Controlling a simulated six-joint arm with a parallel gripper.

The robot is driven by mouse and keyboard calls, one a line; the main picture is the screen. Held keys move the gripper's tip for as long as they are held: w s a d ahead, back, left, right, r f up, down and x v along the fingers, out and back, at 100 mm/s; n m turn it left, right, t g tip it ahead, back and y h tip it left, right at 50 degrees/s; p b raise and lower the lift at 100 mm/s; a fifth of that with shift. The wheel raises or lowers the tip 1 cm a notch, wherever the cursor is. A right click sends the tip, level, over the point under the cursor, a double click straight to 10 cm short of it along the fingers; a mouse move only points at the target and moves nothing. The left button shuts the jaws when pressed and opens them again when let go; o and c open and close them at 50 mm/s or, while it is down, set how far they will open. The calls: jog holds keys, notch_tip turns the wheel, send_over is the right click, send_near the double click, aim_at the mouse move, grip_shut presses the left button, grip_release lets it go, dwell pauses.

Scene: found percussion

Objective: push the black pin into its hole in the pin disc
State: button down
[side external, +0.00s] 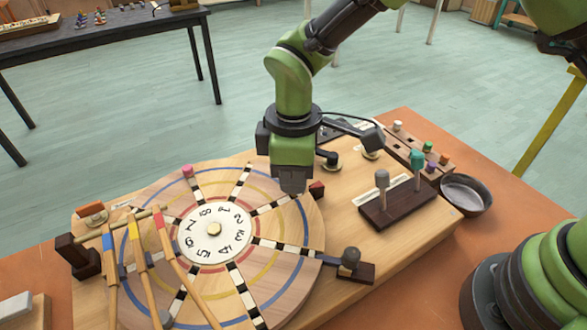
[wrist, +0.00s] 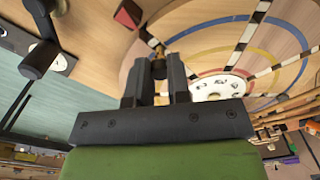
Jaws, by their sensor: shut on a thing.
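The pin disc (side external: 277,285) is a round wooden disc with coloured rings, black-and-white striped spokes and a white numbered centre (side external: 214,233). It also shows in the wrist view (wrist: 210,50). My gripper (side external: 293,188) points down over the disc's upper right part, near a striped spoke. In the wrist view its fingers (wrist: 157,70) are shut on a dark round piece, which looks like the black pin (wrist: 158,69). In the side view the pin is hidden by the gripper. I cannot make out the hole, or whether the pin touches the disc.
Blue, yellow and red mallets (side external: 140,255) lie over the disc's left side. A red wedge (side external: 317,189) stands close right of my gripper. A dark block with grey and teal pegs (side external: 400,205) and a bowl (side external: 466,194) are further right. A dark knob (side external: 350,256) sits at the disc's lower right.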

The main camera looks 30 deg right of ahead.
jog(key=shift+f, duration=0.9)
dwell(0.4)
jog(key=c, duration=1)
grip_release()
